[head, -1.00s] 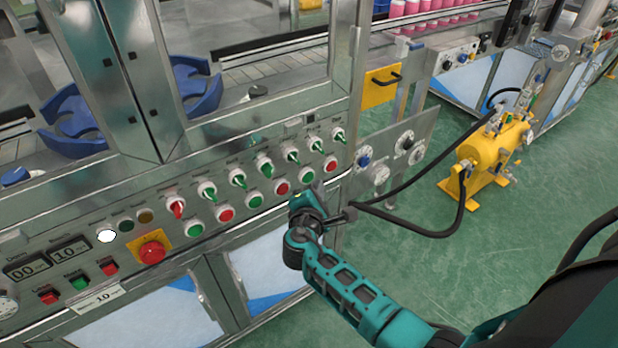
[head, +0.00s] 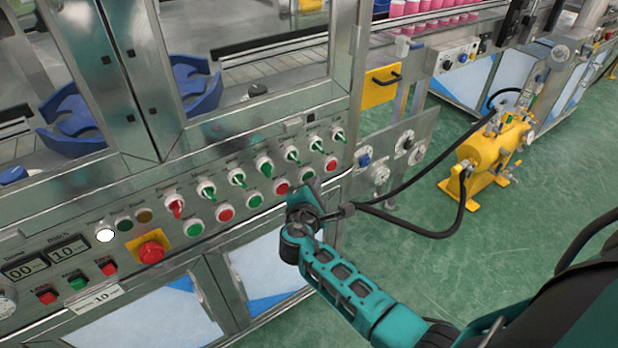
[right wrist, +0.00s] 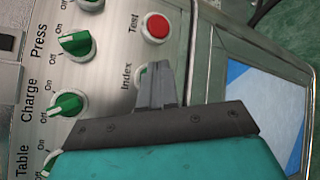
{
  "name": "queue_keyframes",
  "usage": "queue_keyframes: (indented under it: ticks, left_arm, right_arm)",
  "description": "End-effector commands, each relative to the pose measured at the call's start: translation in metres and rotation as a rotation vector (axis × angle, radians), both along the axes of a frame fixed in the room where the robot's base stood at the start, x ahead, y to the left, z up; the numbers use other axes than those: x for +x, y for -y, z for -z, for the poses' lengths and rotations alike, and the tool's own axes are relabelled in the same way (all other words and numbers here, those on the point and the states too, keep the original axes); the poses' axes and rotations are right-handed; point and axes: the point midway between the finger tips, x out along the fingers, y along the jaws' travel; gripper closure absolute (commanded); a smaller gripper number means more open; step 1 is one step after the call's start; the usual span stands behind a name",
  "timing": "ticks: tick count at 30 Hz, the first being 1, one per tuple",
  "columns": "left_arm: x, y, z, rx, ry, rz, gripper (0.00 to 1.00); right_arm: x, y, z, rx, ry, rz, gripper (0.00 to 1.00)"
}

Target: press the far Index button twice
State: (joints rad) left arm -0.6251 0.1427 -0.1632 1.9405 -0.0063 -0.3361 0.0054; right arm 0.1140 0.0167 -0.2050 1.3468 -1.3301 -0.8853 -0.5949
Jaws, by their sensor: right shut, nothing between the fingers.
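The far Index button (head: 307,174) is a green round button in the lower row of the steel control panel, left of the red Test button (head: 331,164). In the head view my right gripper (head: 303,195) is just below the button. My left gripper is not in view.
Green switches (right wrist: 75,44) labelled Press and Charge sit beside the fingers. A red emergency button (head: 151,252) is further left. A black hose (head: 420,229) runs from behind my right gripper to a yellow tank (head: 490,150).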

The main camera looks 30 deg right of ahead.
Motion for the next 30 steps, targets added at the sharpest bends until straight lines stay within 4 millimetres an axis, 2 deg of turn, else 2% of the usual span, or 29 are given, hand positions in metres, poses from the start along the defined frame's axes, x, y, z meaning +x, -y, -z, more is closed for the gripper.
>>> queue_keyframes:
  ticks: [20,30]
  left_arm:
    - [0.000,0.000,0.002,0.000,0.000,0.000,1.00]
    - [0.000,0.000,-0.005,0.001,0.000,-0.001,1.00]
  right_arm:
    - [0.005,0.000,0.000,0.000,0.001,-0.001,1.00]
    - [-0.009,0.001,-0.001,0.000,-0.001,-0.001,1.00]
